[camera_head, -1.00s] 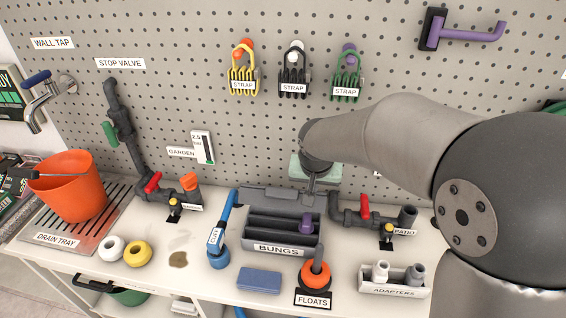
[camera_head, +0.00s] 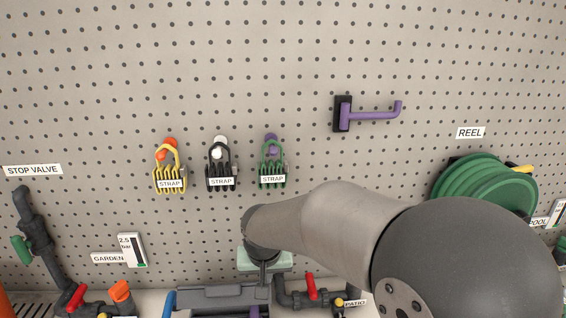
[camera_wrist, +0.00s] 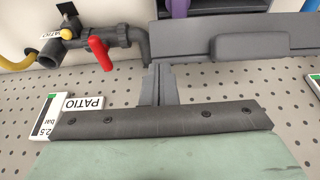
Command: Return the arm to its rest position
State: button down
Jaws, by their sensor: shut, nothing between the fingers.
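My arm (camera_head: 330,235) reaches in from the lower right in the head view, bent in front of the pegboard. My gripper (camera_wrist: 158,85) shows in the wrist view as two dark fingers pressed together, with nothing between them. In the head view its pale green body (camera_head: 265,262) hangs above the dark bungs tray (camera_head: 225,297), left of the red-handled patio valve (camera_head: 311,287). The fingertips are hard to make out there.
The pegboard (camera_head: 300,60) carries three strap clips (camera_head: 220,170), a purple hook (camera_head: 370,113) and a green hose reel (camera_head: 485,185). A stop valve pipe (camera_head: 35,235) stands at the left. Wall in front of the upper pegboard is clear.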

jog(key=s+d+r+m+g, duration=0.1)
jog(key=s+d, duration=0.4)
jog(key=d, duration=0.3)
jog(key=s+d+r+g, duration=0.1)
jog(key=s+d, duration=0.3)
jog(key=d, duration=0.3)
jog(key=s+d+f, duration=0.1)
jog(key=s+d, duration=0.2)
jog(key=s, duration=0.3)
jog(key=s+d+f+g, duration=0.1)
jog(key=s+d, duration=0.3)
jog(key=s, duration=0.2)
jog(key=shift+s+m, duration=0.3)
jog(key=shift+d, duration=0.1)
